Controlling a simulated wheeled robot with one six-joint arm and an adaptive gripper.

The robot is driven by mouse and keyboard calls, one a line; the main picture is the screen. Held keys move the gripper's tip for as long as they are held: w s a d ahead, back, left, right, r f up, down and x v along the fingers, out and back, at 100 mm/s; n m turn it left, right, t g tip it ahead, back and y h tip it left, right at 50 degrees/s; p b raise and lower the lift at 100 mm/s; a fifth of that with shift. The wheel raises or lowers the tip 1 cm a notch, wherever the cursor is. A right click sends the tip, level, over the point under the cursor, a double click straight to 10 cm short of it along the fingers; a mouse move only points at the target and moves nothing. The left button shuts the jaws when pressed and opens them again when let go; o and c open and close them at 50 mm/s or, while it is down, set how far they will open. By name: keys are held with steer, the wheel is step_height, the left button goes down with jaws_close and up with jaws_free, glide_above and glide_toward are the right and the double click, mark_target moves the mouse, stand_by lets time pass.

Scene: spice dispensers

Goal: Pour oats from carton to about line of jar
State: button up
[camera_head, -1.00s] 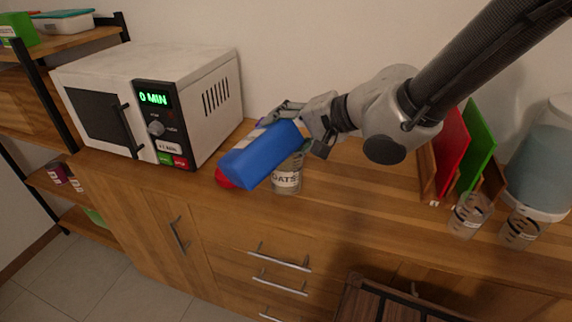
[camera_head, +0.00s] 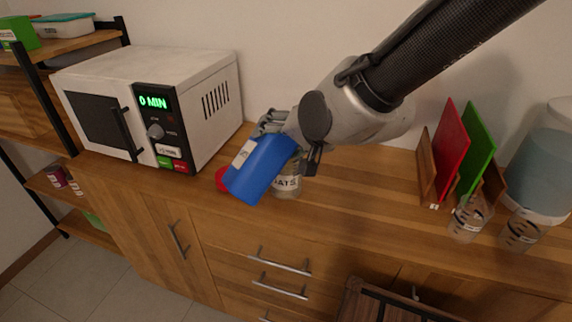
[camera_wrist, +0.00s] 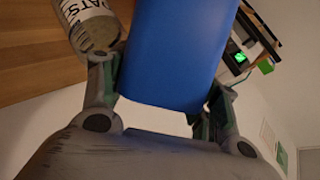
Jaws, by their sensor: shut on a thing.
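My gripper (camera_head: 286,134) is shut on a blue carton (camera_head: 262,170) and holds it tilted over the counter, in front of the jar in the head view. The carton also fills the middle of the wrist view (camera_wrist: 175,50), between my two fingers. The clear jar (camera_head: 288,187), labelled OATS, stands on the counter, partly hidden by the carton and my gripper. In the wrist view the jar (camera_wrist: 92,28) appears at upper left with a pale brown end. Its line and fill level cannot be made out. No falling oats are visible.
A red round thing (camera_head: 221,179) lies left of the carton. A white microwave (camera_head: 150,95) stands further left. Red and green boards (camera_head: 451,150), measuring cups (camera_head: 468,217) and a water dispenser (camera_head: 543,155) stand at right. The counter (camera_head: 365,190) between is clear.

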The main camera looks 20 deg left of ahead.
mark_target(244, 164)
steer(key=shift+s+a+f+n+t+h+b, duration=0.2)
steer(key=shift+s+f+n+t+b, duration=0.1)
steer(key=shift+s+f+n+t, duration=0.15)
steer(key=shift+s+a+f+n+t+h+b, duration=0.1)
steer(key=shift+s+f+n+t+h+b, duration=0.1)
steer(key=shift+s+f+n+t+b, duration=0.25)
steer(key=s+f+n+t, duration=0.1)
steer(key=s+a+f+n+t+b, duration=0.1)
steer(key=s, duration=0.1)
steer(key=s+a+f+n+t, duration=0.1)
steer(key=s, duration=0.1)
steer(key=shift+s+f+t, duration=0.15)
steer(key=shift+f+t, duration=0.05)
steer(key=shift+t, duration=0.1)
steer(key=shift+s+a+f+n+t+b, duration=0.15)
steer(key=shift+s+n+t+b, duration=0.1)
steer(key=shift+s+t, duration=0.1)
steer(key=shift+s+a+f+n+t+b, duration=0.1)
steer(key=shift+s+f+n+t+b, duration=0.1)
steer(key=shift+s+n+t, duration=0.1)
steer(key=shift+s+r, duration=0.1)
steer(key=shift+r, duration=2.4)
